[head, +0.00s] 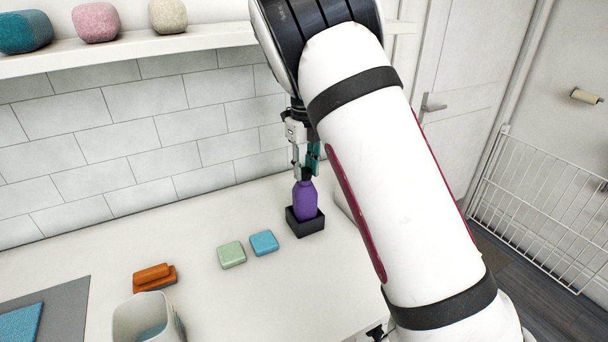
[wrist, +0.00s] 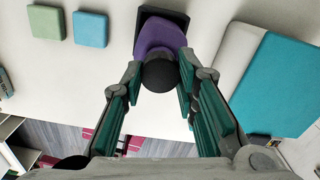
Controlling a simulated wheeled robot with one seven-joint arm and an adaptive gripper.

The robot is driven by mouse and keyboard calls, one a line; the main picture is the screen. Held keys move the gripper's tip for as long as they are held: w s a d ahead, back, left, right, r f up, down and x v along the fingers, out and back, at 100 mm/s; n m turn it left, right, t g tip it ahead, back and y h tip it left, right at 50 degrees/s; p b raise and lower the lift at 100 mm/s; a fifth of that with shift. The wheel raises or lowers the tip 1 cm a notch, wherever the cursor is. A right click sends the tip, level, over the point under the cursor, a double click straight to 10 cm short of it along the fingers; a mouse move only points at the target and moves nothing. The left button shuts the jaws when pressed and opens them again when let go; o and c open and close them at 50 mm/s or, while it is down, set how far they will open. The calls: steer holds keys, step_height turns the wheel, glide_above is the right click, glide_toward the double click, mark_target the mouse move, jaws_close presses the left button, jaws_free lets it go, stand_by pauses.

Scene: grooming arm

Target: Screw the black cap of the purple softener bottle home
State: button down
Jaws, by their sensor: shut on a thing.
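The purple softener bottle (head: 305,201) stands upright in a black square holder (head: 292,224) on the white counter. In the wrist view the bottle (wrist: 155,37) shows beyond its round black cap (wrist: 160,76). My gripper (head: 306,168) comes down from above onto the top of the bottle. In the wrist view my gripper (wrist: 160,82) has its fingertips on both sides of the cap, shut on it. The fingers and arm hide most of the cap in the head view. How far the cap is screwed down cannot be told.
A green block (head: 231,254) and a blue block (head: 264,242) lie left of the holder. An orange brush-like thing (head: 154,277) and a pale bin (head: 145,318) are nearer. A teal-topped slab (wrist: 270,82) lies right in the wrist view. The tiled wall is behind.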

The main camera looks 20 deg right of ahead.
steer(key=m, duration=0.3)
steer(key=shift+f+m, duration=0.1)
steer(key=shift+m, duration=0.4)
steer(key=m, duration=0.3)
steer(key=shift+m, duration=0.3)
steer(key=c, duration=1.2)
jaws_free()
